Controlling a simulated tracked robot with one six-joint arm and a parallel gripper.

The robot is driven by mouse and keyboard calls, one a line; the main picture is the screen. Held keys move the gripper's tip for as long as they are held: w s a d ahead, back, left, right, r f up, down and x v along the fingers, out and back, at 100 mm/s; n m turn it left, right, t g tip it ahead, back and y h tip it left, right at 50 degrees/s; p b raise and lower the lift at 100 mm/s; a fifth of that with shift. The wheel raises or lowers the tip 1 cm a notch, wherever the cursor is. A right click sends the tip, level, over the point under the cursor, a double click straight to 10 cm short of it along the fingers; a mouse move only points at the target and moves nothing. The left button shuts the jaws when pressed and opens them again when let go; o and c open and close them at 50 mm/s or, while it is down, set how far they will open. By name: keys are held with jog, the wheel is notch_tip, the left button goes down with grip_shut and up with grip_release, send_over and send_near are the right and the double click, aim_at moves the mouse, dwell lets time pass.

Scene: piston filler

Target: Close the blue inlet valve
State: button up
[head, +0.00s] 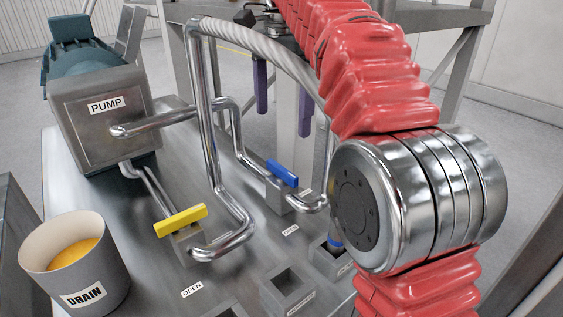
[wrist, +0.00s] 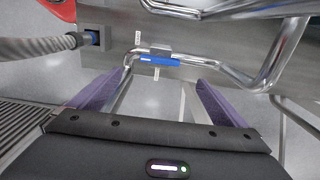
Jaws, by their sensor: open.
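The blue inlet valve handle (head: 282,173) sits on a grey valve block in the middle of the head view, roughly in line with its pipe. It also shows in the wrist view (wrist: 158,59), beyond the fingertips and between them in picture width. My gripper (head: 284,125) has two purple fingers, spread apart with nothing between them. In the head view they hang behind and above the blue handle, apart from it. In the wrist view my gripper (wrist: 160,77) is open toward the handle.
A yellow valve handle (head: 181,220) and bent steel pipes (head: 208,130) stand left of the blue valve. A pump (head: 105,110) is at the back left, a drain bucket (head: 75,265) at the front left. A grey hose (wrist: 40,47) shows in the wrist view.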

aim_at(282, 168)
jog(key=shift+f, duration=6.35)
jog(key=shift+c, duration=0.2)
jog(key=c, duration=1)
